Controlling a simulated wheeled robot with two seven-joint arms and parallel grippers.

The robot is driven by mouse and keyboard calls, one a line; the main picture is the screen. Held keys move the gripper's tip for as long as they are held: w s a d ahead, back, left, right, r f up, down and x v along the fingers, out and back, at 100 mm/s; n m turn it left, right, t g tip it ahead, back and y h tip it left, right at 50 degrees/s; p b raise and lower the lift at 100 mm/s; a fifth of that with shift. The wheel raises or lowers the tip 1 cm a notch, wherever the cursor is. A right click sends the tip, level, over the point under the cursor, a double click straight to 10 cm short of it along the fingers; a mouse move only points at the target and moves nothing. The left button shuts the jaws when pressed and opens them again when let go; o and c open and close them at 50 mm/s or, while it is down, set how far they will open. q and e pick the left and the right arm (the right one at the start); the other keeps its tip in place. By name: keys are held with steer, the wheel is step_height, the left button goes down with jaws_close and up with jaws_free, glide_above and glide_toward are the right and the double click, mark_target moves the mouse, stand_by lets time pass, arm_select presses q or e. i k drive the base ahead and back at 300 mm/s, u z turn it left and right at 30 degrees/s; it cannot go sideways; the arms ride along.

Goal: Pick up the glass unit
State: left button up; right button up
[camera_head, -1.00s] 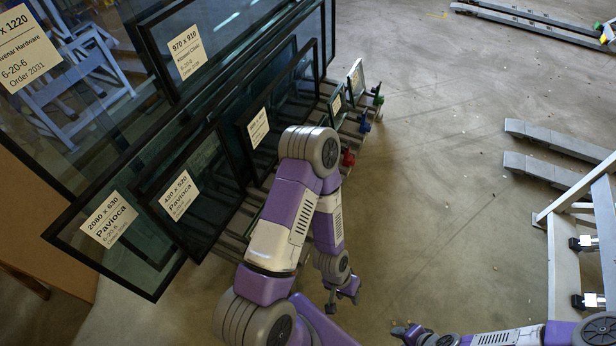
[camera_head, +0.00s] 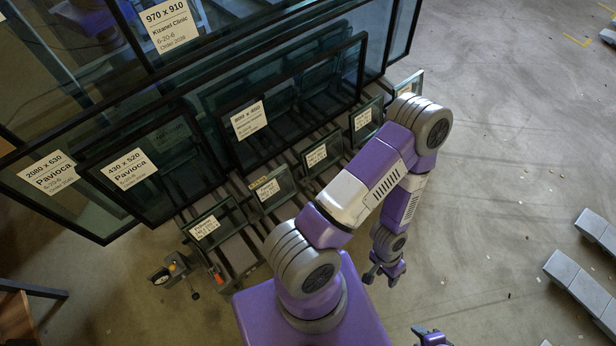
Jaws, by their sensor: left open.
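Several dark-framed glass units with white labels lean in a rack. Large ones are the "430 x 520 Pavioca" unit (camera_head: 160,170), the "2080 x 630" unit (camera_head: 75,205) and a mid-size unit (camera_head: 300,100). Small units stand along the front, one at the near end (camera_head: 222,220), one with a yellow tag (camera_head: 272,190), and others further back (camera_head: 318,155), (camera_head: 364,122). I cannot tell which one is meant. My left gripper (camera_head: 380,274) is open, empty and low over the floor, right of the rack. My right gripper (camera_head: 425,334) barely shows at the bottom edge; its jaws are unclear.
A rack base with rails (camera_head: 238,252) lies under the small units. A caster wheel (camera_head: 160,276) shows at its near left corner. Grey beams (camera_head: 580,285) lie on the floor at the right.

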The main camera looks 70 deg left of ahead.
mark_target(275, 189)
steer(key=i, duration=0.3)
steer(key=u, duration=4.15)
steer(key=i, duration=0.5)
steer(key=z, duration=0.05)
